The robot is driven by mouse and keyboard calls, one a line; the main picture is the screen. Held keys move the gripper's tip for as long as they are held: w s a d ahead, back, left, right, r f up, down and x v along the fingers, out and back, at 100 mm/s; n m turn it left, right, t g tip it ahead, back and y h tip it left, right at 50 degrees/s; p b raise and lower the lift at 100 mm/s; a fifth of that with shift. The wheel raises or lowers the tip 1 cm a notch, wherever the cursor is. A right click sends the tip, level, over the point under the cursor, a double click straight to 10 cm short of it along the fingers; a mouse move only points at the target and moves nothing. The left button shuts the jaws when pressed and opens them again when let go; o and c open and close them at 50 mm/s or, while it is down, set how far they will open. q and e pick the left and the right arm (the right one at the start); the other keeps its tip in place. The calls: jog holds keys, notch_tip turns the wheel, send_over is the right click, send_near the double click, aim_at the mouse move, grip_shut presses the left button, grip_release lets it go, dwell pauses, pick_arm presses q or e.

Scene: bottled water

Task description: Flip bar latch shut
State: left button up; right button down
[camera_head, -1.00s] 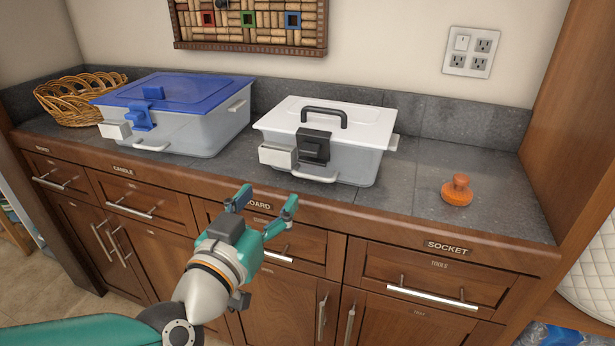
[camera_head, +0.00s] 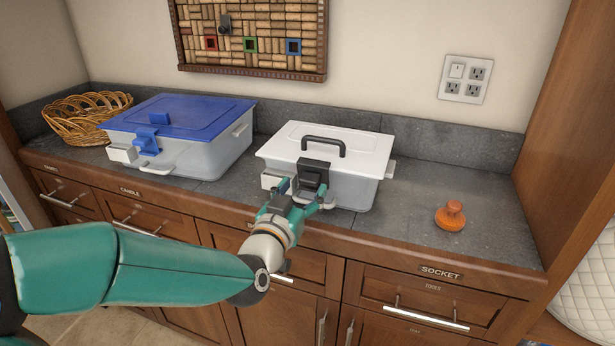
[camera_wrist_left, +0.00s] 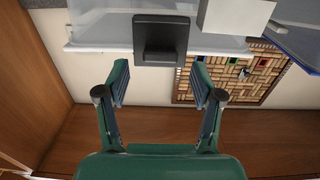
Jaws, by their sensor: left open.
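A grey box (camera_head: 358,196) with a white lid (camera_head: 350,150) and black handle stands on the counter. A black bar latch (camera_head: 314,172) is on its front. My left gripper (camera_head: 304,194) is open just in front of the latch, one finger to each side in the head view. In the left wrist view, the black latch (camera_wrist_left: 160,38) lies ahead of the two spread fingers (camera_wrist_left: 159,80), with nothing between them. The gripper hides the latch's lower part in the head view. I cannot tell whether they touch. My right gripper is not in view.
A pale block (camera_head: 272,180) sits beside the latch. A second box with a blue lid (camera_head: 180,115) and blue latch (camera_head: 146,141) stands left, near a wicker basket (camera_head: 85,115). An orange knob-shaped object (camera_head: 451,215) sits right on otherwise clear counter (camera_head: 490,195).

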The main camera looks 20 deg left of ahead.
aim_at(310, 176)
pick_arm(q)
jog(key=shift+w+a, duration=0.1)
jog(key=shift+w, duration=1.6)
jog(key=c, duration=1.2)
jog(key=shift+o, duration=0.2)
jog(key=g+p, duration=0.1)
jog(key=p, duration=0.1)
jog(key=r+g+p, duration=0.1)
jog(key=p, duration=0.2)
jog(key=shift+w+r, duration=0.1)
jog(key=shift+w, duration=0.25)
jog(key=shift+w+f+p, duration=0.1)
jog(key=shift+f+p, duration=0.15)
jog(key=shift+p, duration=0.35)
jog(key=shift+f+g, duration=0.1)
jog(key=shift+g, duration=0.2)
